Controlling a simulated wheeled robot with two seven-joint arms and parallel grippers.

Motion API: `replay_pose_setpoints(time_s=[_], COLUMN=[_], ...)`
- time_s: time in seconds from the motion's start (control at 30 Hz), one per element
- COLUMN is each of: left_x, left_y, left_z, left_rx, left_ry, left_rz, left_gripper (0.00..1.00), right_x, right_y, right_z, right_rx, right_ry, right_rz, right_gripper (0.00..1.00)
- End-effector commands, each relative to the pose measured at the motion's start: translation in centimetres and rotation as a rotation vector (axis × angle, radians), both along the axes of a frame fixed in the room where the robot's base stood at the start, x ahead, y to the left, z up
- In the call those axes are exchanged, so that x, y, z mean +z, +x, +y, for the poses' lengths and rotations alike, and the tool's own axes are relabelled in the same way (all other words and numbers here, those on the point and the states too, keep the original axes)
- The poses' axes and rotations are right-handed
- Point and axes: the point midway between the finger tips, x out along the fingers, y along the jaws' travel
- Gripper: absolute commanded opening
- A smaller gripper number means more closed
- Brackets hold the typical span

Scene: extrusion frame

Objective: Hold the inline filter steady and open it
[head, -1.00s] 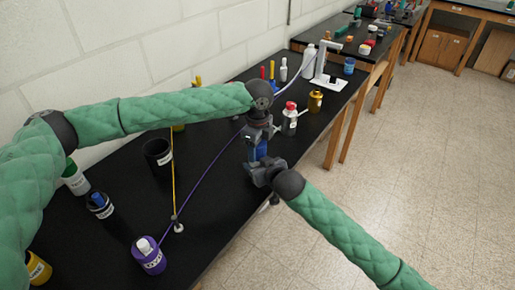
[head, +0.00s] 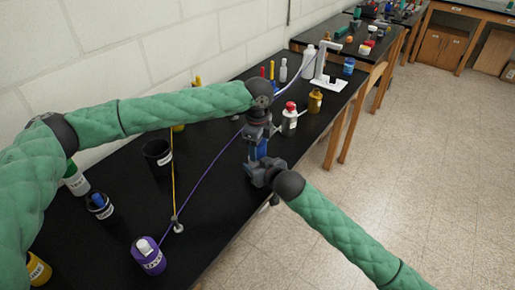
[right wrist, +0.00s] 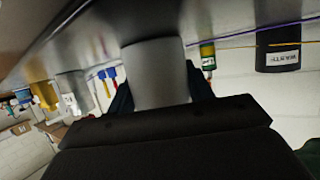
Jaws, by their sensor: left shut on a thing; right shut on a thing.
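The inline filter shows in the head view as a small blue body (head: 260,149) between my two grippers, mostly hidden by them. My left gripper (head: 257,137) is above it, shut on its upper part. My right gripper (head: 259,170) is just below, shut on its lower part. In the right wrist view a grey cylinder (right wrist: 155,72), the filter's held part, sits between the dark fingers. I cannot tell whether the two parts of the filter are still joined. A purple-blue tube (head: 205,178) runs along the bench near the filter.
The black bench (head: 115,236) carries a black waste beaker (head: 157,155), a purple bottle (head: 148,257), a white bottle with red cap (head: 290,118) and an amber bottle (head: 315,101). The bench edge is beside my right gripper. The floor (head: 420,180) on the right is clear.

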Motion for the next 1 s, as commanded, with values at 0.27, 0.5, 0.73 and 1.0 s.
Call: replay_pose_setpoints(time_s=[0.27,0.5,0.73,1.0], left_x=[0.8,1.5,1.7,2.0], left_y=[0.0,0.0,0.0,0.0], left_z=[0.0,0.0,0.0,0.0], left_rx=[0.0,0.0,0.0,0.0], left_ry=[0.0,-0.001,-0.001,-0.001], left_rz=[0.0,0.0,0.0,0.0], left_gripper=[0.22,0.22,0.22,0.22], right_x=[0.0,0.0,0.0,0.0], right_y=[0.0,0.0,0.0,0.0], right_z=[0.0,0.0,0.0,0.0], right_rx=[0.0,0.0,0.0,0.0], right_ry=[0.0,0.0,0.0,0.0], right_rz=[0.0,0.0,0.0,0.0], right_gripper=[0.0,0.0,0.0,0.0])
